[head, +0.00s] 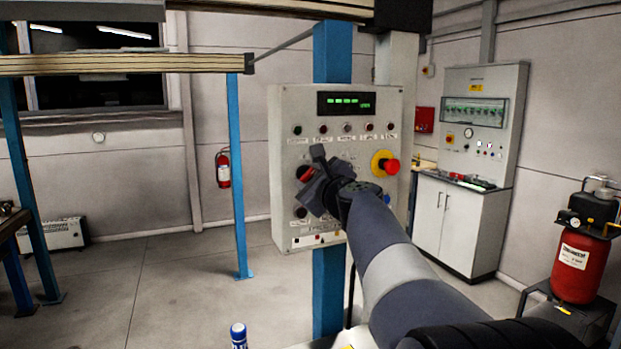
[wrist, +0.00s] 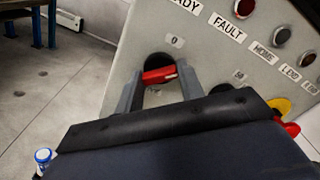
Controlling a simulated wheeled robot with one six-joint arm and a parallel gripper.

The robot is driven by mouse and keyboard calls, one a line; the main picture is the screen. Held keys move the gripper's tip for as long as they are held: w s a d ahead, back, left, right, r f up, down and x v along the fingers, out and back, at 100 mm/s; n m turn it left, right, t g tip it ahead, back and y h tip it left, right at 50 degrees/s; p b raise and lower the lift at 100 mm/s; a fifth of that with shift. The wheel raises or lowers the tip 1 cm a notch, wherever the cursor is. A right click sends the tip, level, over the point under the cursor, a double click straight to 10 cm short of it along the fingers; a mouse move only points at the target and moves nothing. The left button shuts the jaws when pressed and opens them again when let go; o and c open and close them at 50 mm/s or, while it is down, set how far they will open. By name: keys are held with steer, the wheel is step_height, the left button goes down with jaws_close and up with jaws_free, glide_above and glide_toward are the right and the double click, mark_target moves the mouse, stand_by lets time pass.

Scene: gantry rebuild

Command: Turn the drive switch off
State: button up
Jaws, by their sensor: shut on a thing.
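The control panel (head: 336,110) is a pale grey box mounted on a blue post. On its left side is the drive switch, a black round base with a red handle (wrist: 158,75); the red also shows in the head view (head: 307,174). A "0" label (wrist: 174,40) sits above the switch. My gripper (wrist: 161,83) is shut on the red handle, one finger at each end of it. In the head view my gripper (head: 309,184) covers much of the switch. The handle lies crosswise in the wrist view; its exact angle against the panel marks is hard to tell.
A red emergency stop button (head: 391,166) on a yellow base protrudes right of my gripper. Lamps and labels (head: 347,128) line the panel above it. A blue-capped bottle (head: 239,335) stands in front, low in view.

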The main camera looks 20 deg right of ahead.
steer(key=shift+f+n+b, duration=0.1)
steer(key=shift+n+b, duration=0.2)
steer(key=n+b, duration=0.3)
steer(key=n, duration=0.1)
steer(key=shift+f, duration=0.1)
steer(key=shift+n+b, duration=1.45)
steer(key=shift+n, duration=0.85)
steer(key=o, duration=1)
steer(key=shift+r, duration=0.2)
steer(key=shift+s, duration=0.1)
steer(key=s+b, duration=0.3)
steer(key=s, duration=0.7)
steer(key=shift+s, duration=0.35)
